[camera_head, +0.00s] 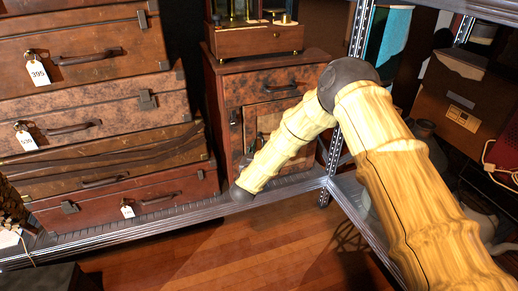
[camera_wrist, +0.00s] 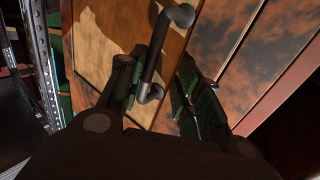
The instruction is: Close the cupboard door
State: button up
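The cupboard (camera_head: 232,88) is a small brown wooden cabinet on the low shelf, with a drawer front above and a door (camera_head: 270,118) below. My arm covers much of the door in the head view, so how far it stands open is hard to tell. In the wrist view the lighter brown door panel (camera_wrist: 112,38) carries a dark bar handle (camera_wrist: 153,58). My gripper (camera_wrist: 158,92) has its two fingers apart, one on each side of the handle's lower end. Whether either finger touches the handle is unclear.
A stack of brown suitcases (camera_head: 100,100) with tags stands left of the cupboard. A wooden-based instrument (camera_head: 255,38) sits on top of it. A metal shelf post (camera_head: 335,150) stands close to the right, with boxes (camera_head: 465,95) beyond. The wooden floor (camera_head: 240,255) in front is clear.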

jog(key=v, duration=1.1)
jog(key=shift+s+a, duration=0.1)
jog(key=shift+s, duration=0.05)
